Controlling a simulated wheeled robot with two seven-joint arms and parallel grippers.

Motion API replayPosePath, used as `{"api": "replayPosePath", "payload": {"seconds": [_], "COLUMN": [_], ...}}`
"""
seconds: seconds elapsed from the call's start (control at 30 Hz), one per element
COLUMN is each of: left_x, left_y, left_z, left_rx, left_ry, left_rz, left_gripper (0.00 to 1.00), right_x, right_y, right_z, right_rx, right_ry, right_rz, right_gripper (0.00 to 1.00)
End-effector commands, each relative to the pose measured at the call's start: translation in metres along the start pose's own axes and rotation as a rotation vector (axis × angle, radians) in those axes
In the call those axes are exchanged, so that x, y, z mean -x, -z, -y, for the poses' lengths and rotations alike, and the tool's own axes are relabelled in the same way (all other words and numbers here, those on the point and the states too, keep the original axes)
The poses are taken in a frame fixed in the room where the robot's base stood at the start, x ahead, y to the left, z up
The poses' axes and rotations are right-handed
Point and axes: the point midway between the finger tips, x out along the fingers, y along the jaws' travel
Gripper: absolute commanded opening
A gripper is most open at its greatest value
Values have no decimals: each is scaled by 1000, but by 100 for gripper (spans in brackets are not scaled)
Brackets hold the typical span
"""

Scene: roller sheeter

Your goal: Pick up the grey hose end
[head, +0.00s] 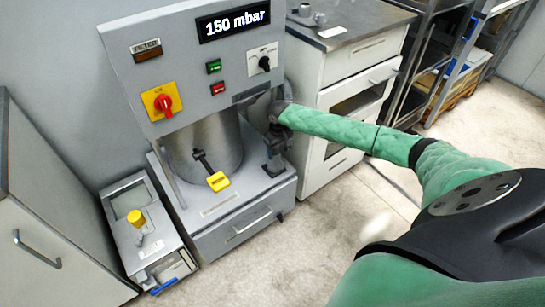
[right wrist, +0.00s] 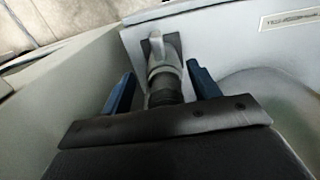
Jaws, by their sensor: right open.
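The grey hose end (right wrist: 163,58) shows in the right wrist view, with a dark ribbed section (right wrist: 163,92) below it and a dark plate behind it. My right gripper (right wrist: 161,72) is open, with one blue finger on either side of the hose end. Small gaps show between the fingers and the hose end; I see no clear contact. In the head view my green-sleeved right arm reaches to the right side of the grey machine (head: 180,65), and the wrist largely hides the hose end there. My left gripper is not in view.
A white cabinet (head: 335,75) stands close to the right of the machine. A small grey unit with a yellow knob (head: 136,218) stands at the left. The floor (head: 300,245) in front is clear.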

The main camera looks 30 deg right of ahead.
Motion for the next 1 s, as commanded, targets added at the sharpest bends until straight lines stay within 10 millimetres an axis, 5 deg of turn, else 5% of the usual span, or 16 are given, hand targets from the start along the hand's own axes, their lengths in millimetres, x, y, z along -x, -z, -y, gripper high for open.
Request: {"api": "replayPosePath", "payload": {"seconds": [0.43,0.7,1.0], "left_x": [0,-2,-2], "left_y": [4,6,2], "left_z": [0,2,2], "left_rx": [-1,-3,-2], "left_ry": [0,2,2], "left_rz": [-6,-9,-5], "left_gripper": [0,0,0], "right_x": [-48,-53,-52], "right_y": [-3,-3,-3], "right_z": [2,2,2], "right_rx": [1,1,1], "right_ry": [-1,-1,-1], "right_rz": [-1,-2,-2], "right_gripper": [61,61,4]}}
